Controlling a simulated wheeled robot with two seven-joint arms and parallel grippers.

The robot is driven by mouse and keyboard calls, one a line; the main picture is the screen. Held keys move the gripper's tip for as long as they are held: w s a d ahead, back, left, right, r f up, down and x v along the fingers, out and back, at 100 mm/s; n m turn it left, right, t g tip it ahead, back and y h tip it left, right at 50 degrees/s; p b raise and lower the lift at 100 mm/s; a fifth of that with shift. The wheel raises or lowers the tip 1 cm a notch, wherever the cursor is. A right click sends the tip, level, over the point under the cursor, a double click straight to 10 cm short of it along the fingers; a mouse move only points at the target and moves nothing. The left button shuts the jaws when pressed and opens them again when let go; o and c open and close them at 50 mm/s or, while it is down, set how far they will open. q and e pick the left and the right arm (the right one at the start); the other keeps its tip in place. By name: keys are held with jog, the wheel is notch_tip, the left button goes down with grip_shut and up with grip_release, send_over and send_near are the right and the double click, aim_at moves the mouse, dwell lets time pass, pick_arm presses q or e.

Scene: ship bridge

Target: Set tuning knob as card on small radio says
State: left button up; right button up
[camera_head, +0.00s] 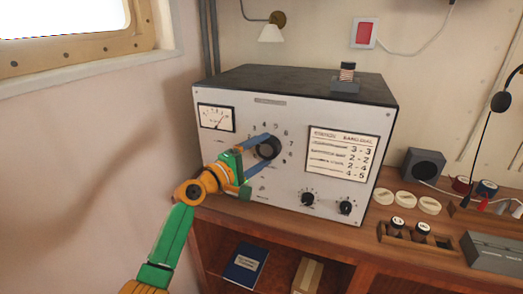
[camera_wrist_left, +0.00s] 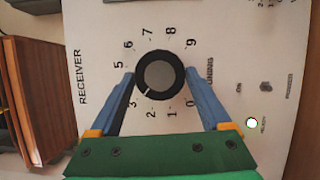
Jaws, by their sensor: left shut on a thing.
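The tuning knob (camera_head: 268,147) is a black round knob on the pale front of the large receiver (camera_head: 225,150). In the left wrist view, the knob (camera_wrist_left: 159,72) has a numbered ring around it, and its white mark points lower left, between 2 and 3, nearer 3. My left gripper (camera_wrist_left: 160,85) is shut on the knob, one blue finger on each side. The left finger hides the 4. My right gripper is out of view.
Two small black knobs (camera_head: 308,199) (camera_head: 345,208) sit below the card. A meter (camera_head: 216,118) is at upper left. A small dark box (camera_head: 423,165), pale discs (camera_head: 406,199) and jars are on the wooden desk at right. A window wall stands close at left.

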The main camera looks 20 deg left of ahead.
pick_arm(q)
jog(key=shift+m, duration=0.4)
jog(key=o, duration=1.2)
jog(key=b+v, duration=0.1)
jog(key=v, duration=0.6)
jog(key=shift+r+b, duration=0.1)
jog(key=shift+b, duration=0.25)
